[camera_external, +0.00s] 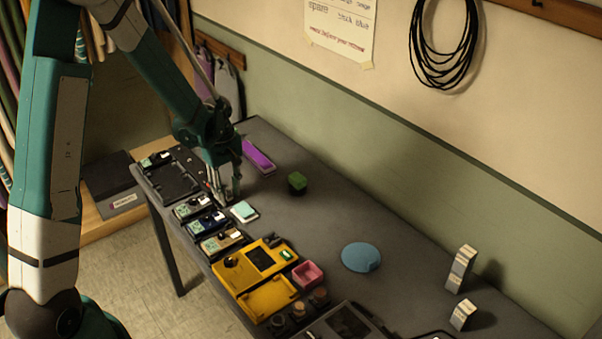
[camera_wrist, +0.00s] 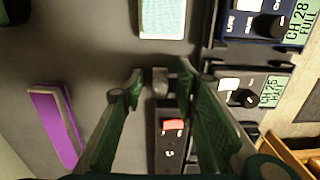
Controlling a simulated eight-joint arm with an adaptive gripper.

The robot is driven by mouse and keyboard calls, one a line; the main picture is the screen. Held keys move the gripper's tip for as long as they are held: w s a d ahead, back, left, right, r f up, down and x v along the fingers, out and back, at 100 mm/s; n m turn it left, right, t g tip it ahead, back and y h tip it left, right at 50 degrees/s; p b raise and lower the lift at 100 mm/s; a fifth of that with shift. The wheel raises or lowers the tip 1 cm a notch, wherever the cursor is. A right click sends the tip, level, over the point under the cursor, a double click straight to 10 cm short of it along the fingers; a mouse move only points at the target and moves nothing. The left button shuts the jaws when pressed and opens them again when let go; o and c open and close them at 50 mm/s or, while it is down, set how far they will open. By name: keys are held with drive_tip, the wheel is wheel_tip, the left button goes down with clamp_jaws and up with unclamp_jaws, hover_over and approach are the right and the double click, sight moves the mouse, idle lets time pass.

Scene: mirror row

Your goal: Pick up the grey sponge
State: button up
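My gripper (camera_wrist: 160,72) is open above the table, with its green-lined fingers spread. In the external view, my gripper (camera_external: 226,192) is low over the far end of the table, by the row of devices. A small grey block (camera_wrist: 160,84) shows between the fingertips in the wrist view. It may be the grey sponge, but I cannot tell for sure. I see a gap between it and each finger. I cannot make it out in the external view, where the gripper may hide it.
A black device with a red button (camera_wrist: 172,140) lies between the fingers. Labelled boxes (camera_external: 222,241) line the front edge. Clear table surrounds the blue disc (camera_external: 361,257).

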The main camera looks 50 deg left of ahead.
sight(227, 187)
drive_tip(key=c, duration=0.8)
drive_tip(key=shift+r, duration=0.1)
drive_tip(key=shift+r+p, duration=0.65)
drive_tip(key=shift+r, duration=4.25)
